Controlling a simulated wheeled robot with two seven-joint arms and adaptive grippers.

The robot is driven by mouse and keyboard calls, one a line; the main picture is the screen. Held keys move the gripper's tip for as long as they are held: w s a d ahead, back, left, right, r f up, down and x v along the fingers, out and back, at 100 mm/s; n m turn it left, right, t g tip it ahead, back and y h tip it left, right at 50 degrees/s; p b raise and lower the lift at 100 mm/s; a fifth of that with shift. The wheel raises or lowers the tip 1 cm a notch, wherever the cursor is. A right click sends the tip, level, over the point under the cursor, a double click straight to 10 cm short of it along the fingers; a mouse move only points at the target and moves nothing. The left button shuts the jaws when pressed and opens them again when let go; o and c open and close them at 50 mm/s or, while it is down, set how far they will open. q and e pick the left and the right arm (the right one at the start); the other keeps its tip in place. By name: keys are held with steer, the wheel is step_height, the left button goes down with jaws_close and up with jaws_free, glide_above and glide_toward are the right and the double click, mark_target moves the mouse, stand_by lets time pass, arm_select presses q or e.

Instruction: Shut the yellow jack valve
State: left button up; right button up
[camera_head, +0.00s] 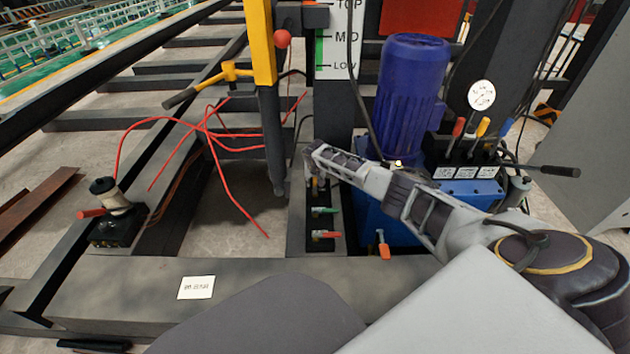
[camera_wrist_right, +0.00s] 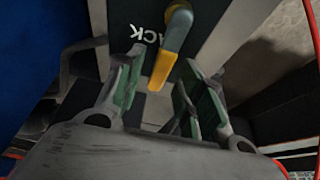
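The yellow jack valve (camera_wrist_right: 164,68) shows in the right wrist view as a lever with a grey upper part and a yellow end, beside white lettering ending in "ACK". My right gripper (camera_wrist_right: 158,84) is open, with one green-padded finger on each side of the yellow end. Gaps show between the lever and both fingers. In the head view my right gripper (camera_head: 315,158) reaches in from the right over the top of the black valve strip and mostly hides the yellow valve. My left gripper is not in view.
Below on the same strip are a green valve (camera_head: 325,211) and a red-orange valve (camera_head: 325,234). An orange lever (camera_head: 384,248) hangs on the blue unit. The blue motor (camera_head: 412,90) stands close behind my arm. A yellow post (camera_head: 260,45) and red hoses are to the left.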

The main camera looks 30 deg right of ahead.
jaws_close()
